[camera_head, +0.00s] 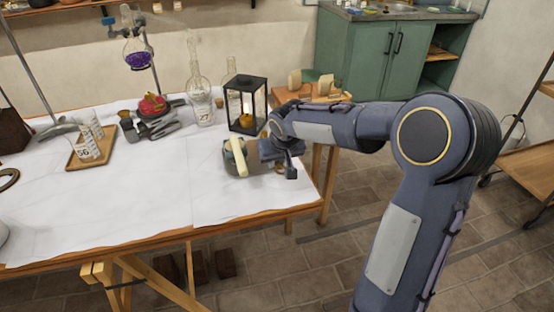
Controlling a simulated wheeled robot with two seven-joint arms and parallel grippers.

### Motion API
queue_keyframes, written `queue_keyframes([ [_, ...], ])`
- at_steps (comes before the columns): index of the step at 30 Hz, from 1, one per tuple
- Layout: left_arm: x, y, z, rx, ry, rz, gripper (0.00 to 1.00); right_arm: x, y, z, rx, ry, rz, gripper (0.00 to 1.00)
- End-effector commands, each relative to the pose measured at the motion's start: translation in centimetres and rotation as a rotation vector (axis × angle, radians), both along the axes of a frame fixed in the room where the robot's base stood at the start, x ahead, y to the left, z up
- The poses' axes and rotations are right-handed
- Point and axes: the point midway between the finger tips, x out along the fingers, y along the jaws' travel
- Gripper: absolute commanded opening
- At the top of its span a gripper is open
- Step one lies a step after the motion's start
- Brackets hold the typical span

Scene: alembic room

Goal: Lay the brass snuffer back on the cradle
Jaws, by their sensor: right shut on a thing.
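My right arm reaches in from the right, and its gripper (285,158) is low over the table's right end, pointing down. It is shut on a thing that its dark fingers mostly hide. A small yellowish bit shows by the fingers, but I cannot make out the brass snuffer's shape. Just left of the gripper is a dark, rounded object with a cream bar (237,157) across it. I cannot tell whether this is the cradle. My left gripper is not in view.
A black lantern (246,104) with a candle stands close behind the gripper. Further left are a glass bottle (199,95), a purple flask (137,55) and a wooden tray (89,153). The white-covered table (130,210) is clear at front centre. A green cabinet (374,57) stands behind.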

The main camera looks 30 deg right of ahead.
Motion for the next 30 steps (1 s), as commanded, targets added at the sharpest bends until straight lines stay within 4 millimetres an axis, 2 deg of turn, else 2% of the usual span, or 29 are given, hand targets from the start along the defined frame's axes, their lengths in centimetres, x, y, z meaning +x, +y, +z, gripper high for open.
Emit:
queue_keyframes([
  [28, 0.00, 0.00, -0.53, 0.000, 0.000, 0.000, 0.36, -0.04, 0.00, -0.44, 0.000, -0.001, 0.000, 0.00],
  [29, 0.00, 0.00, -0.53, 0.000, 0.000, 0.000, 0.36, -0.04, 0.01, -0.44, 0.000, -0.001, 0.000, 0.20],
  [30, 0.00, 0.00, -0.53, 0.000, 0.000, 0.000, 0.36, -0.04, 0.01, -0.43, 0.000, -0.001, 0.000, 0.26],
])
